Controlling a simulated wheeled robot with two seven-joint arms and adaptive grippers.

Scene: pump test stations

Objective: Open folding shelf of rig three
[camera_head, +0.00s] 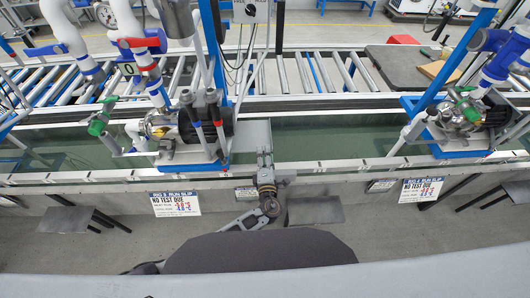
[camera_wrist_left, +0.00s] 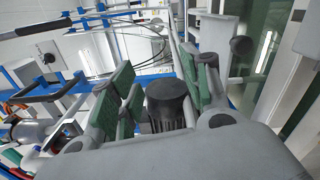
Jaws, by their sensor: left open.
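My left gripper (camera_head: 264,160) is over the bench's front rail in the head view, just right of the middle pump rig (camera_head: 200,120). In the left wrist view the left gripper (camera_wrist_left: 157,68) has its green-padded fingers apart. The dark motor (camera_wrist_left: 168,100) shows between them there, and I see no grip on it. A dark grey shelf plate (camera_head: 315,208) is below the rail, right of my left arm. Its fold state and any catch are unclear. The run slip (camera_head: 175,204) left of the arm appears to read rig 3, but is small. My right gripper is not in view.
Another grey plate (camera_head: 65,219) with dark bars is at the far left, and a second pump rig (camera_head: 468,112) with its own run slip (camera_head: 420,190) is at the right. A roller conveyor (camera_head: 290,75) runs behind the trough. Grey floor shows below the bench.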

